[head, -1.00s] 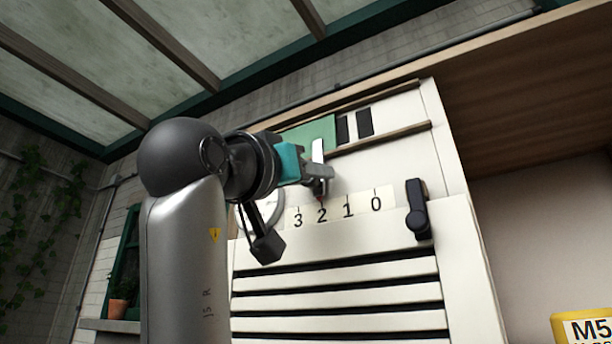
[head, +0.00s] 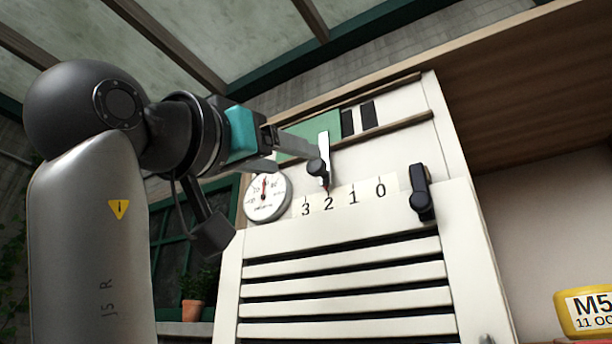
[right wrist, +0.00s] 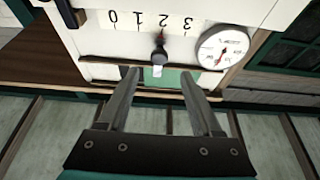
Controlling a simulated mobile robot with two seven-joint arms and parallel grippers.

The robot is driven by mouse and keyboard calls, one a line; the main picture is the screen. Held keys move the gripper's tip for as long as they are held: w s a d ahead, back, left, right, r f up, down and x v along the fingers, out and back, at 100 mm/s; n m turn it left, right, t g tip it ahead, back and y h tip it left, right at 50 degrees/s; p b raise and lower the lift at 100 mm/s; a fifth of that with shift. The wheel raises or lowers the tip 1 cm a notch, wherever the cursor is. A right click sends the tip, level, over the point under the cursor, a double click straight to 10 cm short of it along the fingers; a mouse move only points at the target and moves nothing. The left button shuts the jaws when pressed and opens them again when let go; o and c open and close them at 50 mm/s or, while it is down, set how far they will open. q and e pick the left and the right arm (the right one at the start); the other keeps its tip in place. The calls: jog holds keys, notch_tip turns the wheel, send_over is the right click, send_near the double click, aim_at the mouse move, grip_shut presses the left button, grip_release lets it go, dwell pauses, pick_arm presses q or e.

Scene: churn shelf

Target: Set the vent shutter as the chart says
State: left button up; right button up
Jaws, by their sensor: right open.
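The vent shutter is a green panel (head: 312,133) in a white housing, with two dark slots (head: 358,120) uncovered to its right. Its slider has a pale upright bar and a dark knob (head: 318,167). The red pointer tip stands at the 2 on the number scale (head: 345,198), marked 3, 2, 1, 0. My right gripper (head: 297,158) is open and empty, just left of the knob in the head view. In the right wrist view the knob (right wrist: 158,57) shows beyond and between the spread fingertips (right wrist: 160,76). I recognise no chart. My left gripper is not in view.
A round dial gauge (head: 268,197) sits left of the scale. A black handle (head: 421,194) is at its right. Louvre slats (head: 345,270) lie below. A yellow label marked M5 (head: 588,311) is at lower right. A wooden panel (head: 520,90) juts out at upper right.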

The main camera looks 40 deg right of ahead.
jog(key=b+v, duration=0.1)
jog(key=v, duration=0.5)
jog(key=shift+s+a, duration=0.15)
jog(key=shift+a, duration=0.15)
jog(key=shift+f, duration=0.1)
